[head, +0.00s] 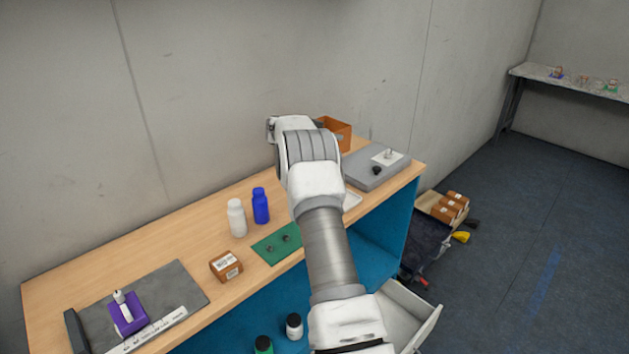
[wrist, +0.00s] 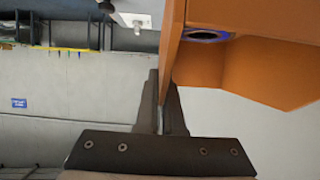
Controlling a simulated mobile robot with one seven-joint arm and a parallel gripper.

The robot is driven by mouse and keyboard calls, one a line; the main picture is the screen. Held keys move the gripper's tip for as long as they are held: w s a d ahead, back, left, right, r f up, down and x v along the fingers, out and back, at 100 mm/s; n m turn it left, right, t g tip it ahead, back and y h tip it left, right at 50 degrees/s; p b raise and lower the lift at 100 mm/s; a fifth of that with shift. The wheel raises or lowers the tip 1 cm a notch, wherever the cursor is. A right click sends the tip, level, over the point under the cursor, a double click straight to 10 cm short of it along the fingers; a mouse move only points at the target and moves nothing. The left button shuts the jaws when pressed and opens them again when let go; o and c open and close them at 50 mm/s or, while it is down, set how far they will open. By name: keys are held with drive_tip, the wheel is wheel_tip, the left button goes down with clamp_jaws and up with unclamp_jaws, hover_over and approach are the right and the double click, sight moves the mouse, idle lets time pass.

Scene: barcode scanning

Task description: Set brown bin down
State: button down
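The brown bin (head: 338,133) shows at the far end of the wooden bench in the head view, partly hidden behind my arm. In the wrist view the bin (wrist: 272,72) fills the upper right. My gripper (wrist: 163,100) has one finger on each side of a thin bin wall and is shut on it. In the head view my gripper's fingers are hidden by my wrist. Whether the bin's base touches the bench cannot be told. A dark round thing with a blue rim (wrist: 205,35) shows by the bin's inner side.
The bench (head: 170,240) holds a grey flat device (head: 372,166) right of the bin, white (head: 237,218) and blue (head: 260,206) bottles, a green mat (head: 272,247), a small brown box (head: 226,266) and a purple item (head: 128,314) on a grey mat. A wall stands behind.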

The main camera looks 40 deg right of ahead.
drive_tip(key=shift+s+a+f+b, duration=0.35)
drive_tip(key=shift+s+a+f, duration=0.2)
drive_tip(key=shift+a+f, duration=0.8)
drive_tip(key=shift+s+a+f+b, duration=0.35)
drive_tip(key=shift+s+a+f, duration=0.15)
drive_tip(key=shift+a+f, duration=0.85)
drive_tip(key=shift+s+a+f+b, duration=0.45)
drive_tip(key=shift+a+f, duration=0.6)
drive_tip(key=shift+f, duration=0.6)
drive_tip(key=shift+s+f, duration=0.1)
drive_tip(key=c, duration=1)
unclamp_jaws()
drive_tip(key=shift+f, duration=0.1)
drive_tip(key=shift+c, duration=0.2)
